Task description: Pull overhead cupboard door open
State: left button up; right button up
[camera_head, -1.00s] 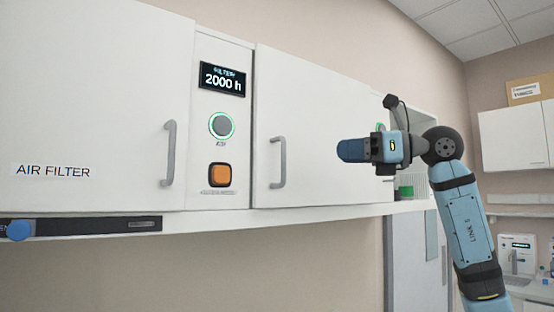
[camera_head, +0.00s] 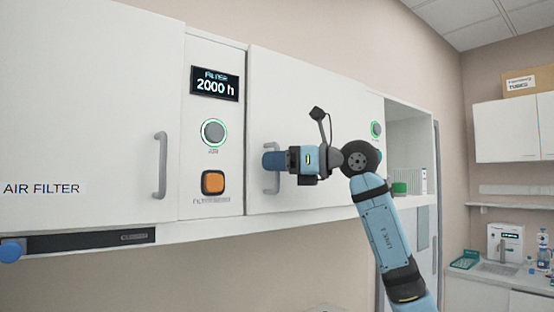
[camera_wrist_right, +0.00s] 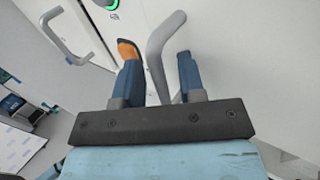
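The overhead cupboard's right-hand white door (camera_head: 320,110) is shut. Its grey bar handle (camera_head: 270,182) is partly hidden behind my right gripper (camera_head: 273,160) in the head view. In the right wrist view, the handle (camera_wrist_right: 163,50) stands between the two blue fingers of my right gripper (camera_wrist_right: 158,75). The fingers are apart, one on each side of the bar, with gaps visible. The left-hand door (camera_head: 85,110), labelled AIR FILTER, is also shut, with its own handle (camera_head: 161,165).
Between the doors is a panel with a 2000 h display (camera_head: 214,84), a green-ringed button (camera_head: 213,132) and an orange button (camera_head: 213,182). Open shelving (camera_head: 408,150) lies right of the arm.

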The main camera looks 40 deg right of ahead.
jog(key=shift+c, duration=0.3)
grip_shut()
jog(key=shift+s, duration=0.1)
